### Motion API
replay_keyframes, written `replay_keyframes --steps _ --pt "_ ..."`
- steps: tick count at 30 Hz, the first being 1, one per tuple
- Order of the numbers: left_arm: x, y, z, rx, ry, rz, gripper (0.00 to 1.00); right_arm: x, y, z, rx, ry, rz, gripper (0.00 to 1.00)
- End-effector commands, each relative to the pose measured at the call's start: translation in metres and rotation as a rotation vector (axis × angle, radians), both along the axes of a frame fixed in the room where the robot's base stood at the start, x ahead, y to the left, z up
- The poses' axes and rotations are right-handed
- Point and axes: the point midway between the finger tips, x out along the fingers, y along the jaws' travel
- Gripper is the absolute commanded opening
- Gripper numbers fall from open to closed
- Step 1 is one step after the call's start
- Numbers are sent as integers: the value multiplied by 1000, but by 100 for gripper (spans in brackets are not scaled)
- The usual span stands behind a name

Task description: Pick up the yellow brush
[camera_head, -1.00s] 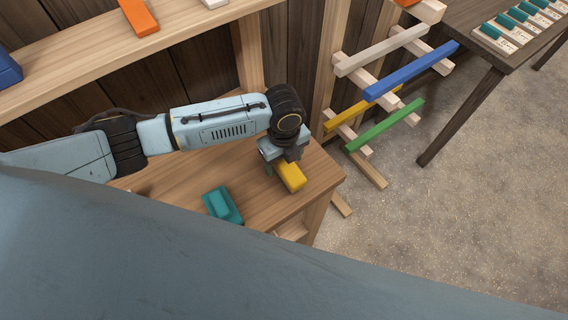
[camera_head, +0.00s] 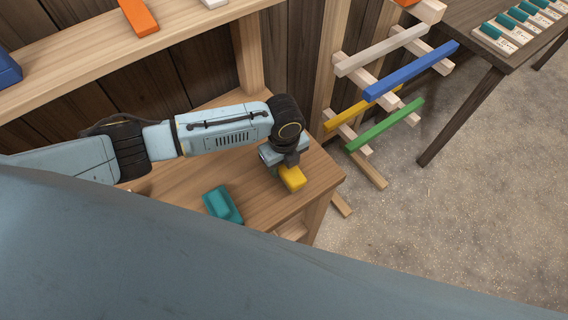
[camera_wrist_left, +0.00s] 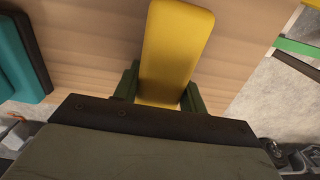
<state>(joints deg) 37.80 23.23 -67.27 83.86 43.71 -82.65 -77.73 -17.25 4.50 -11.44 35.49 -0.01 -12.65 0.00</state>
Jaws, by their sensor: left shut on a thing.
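The yellow brush (camera_head: 292,178) is a plain yellow block near the right end of the wooden bench (camera_head: 262,205). My left gripper (camera_head: 284,168) is above it, pointing down, and is shut on it. In the left wrist view the yellow brush (camera_wrist_left: 176,48) lies between the two dark green fingers of my left gripper (camera_wrist_left: 160,88), one on each side. Its lower end is hidden by the gripper body. I cannot tell whether the brush still touches the bench. My right gripper is not in view.
A teal brush-like block (camera_head: 222,205) lies on the bench to the left. A wooden rack (camera_head: 362,118) with coloured bars stands just right of the bench. A dark table (camera_head: 486,52) with teal-topped pieces is farther right. A shelf (camera_head: 100,62) runs behind.

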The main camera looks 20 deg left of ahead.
Motion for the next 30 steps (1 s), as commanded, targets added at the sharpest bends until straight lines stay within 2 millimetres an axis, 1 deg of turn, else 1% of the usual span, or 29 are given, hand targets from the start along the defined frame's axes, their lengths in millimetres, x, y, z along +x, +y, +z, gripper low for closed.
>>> replay_keyframes --steps 5,8,15,18,21,24,30 --pt "1 0 8 -2 -2 0 15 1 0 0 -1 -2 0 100" --pt "1 0 24 -3 -4 0 15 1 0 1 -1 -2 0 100" --pt "1 0 72 -2 -4 -1 15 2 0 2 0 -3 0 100" --pt "1 0 87 -1 -3 0 15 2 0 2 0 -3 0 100" --pt "1 0 96 -1 -1 0 15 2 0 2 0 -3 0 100" --pt "1 0 101 -1 -1 0 15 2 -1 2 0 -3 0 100" --pt "0 0 101 -1 -1 1 15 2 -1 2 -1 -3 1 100"
